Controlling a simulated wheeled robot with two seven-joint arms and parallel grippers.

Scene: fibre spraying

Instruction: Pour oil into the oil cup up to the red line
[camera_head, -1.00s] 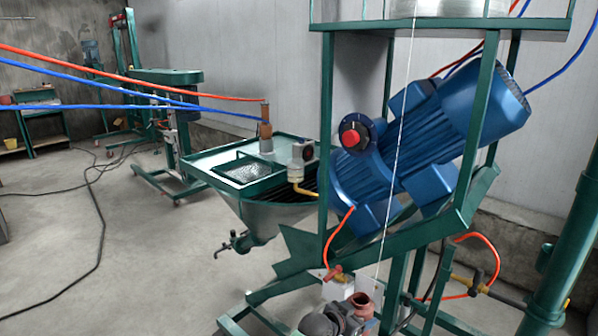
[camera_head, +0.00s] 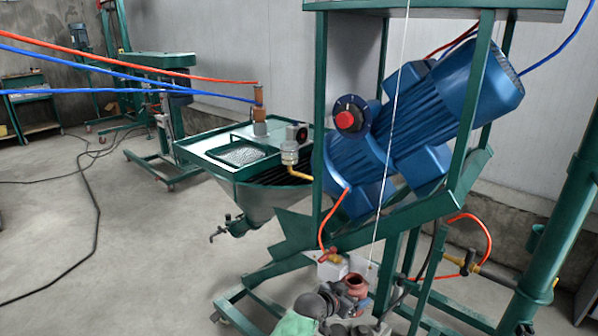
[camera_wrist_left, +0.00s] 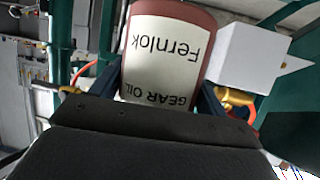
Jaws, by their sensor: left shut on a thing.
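My left gripper (camera_head: 347,298) is low in the head view, shut on a red-brown oil bottle (camera_head: 355,282) with an open top. In the left wrist view its fingers (camera_wrist_left: 156,98) clasp both sides of the bottle (camera_wrist_left: 200,30). The white label reads "Fernlok GEAR OIL", upside down in that view. A small pale cup on a yellow elbow pipe (camera_head: 290,153), which looks like the oil cup, is mounted beside the green hopper. The bottle is well below and right of it in the picture. No red line or oil level can be made out. My right gripper is out of view.
A green frame (camera_head: 321,130) carries a large blue motor (camera_head: 420,130) beside the green hopper (camera_head: 250,197). A white box (camera_wrist_left: 240,60) is close to the bottle, and a brass valve (camera_wrist_left: 232,99) is near the right finger. Red and blue hoses cross the upper left. Floor at left is mostly clear.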

